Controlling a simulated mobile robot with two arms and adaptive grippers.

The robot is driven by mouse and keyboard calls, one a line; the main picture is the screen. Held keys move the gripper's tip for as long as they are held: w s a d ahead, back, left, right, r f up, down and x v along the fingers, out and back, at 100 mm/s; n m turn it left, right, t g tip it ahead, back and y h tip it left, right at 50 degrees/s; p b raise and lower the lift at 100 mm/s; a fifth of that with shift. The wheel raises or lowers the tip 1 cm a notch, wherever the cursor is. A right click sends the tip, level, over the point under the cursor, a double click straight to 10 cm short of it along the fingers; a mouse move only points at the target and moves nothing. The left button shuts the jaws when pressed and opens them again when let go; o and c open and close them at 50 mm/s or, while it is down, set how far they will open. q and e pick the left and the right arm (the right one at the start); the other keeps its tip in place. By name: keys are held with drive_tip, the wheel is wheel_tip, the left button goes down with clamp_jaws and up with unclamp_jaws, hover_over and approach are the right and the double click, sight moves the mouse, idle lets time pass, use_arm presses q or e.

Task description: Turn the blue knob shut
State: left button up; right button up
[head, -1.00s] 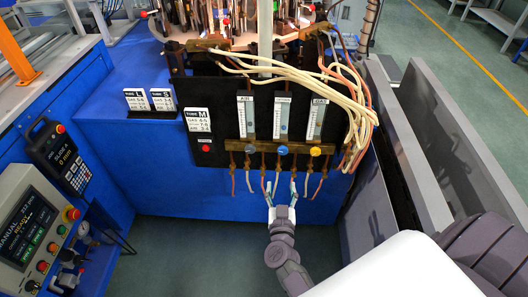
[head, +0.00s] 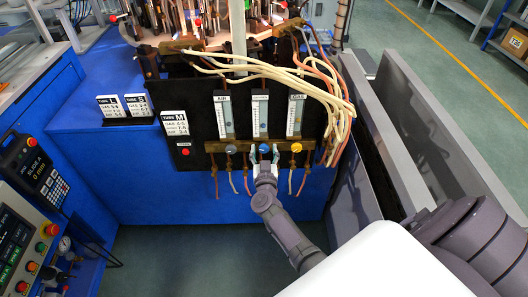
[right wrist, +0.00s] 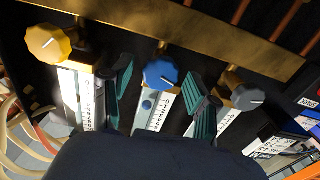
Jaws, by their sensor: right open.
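The blue knob (head: 264,148) is the middle one of three on the brass bar (head: 212,147) of the black panel. In the right wrist view the fingers of my right gripper (right wrist: 163,92) stand to the left and right of the knob, with gaps visible. I cannot tell how deep the fingertips reach around it. My left gripper is out of view.
The yellow knob (right wrist: 48,42) and the grey knob (right wrist: 247,96) sit close on either side of the fingers. Hoses (head: 335,110) hang at the panel's right, and thin tubes hang below the bar. A grey rail (head: 400,150) stands to the right.

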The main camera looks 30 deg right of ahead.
drive_tip(key=c, duration=1.1)
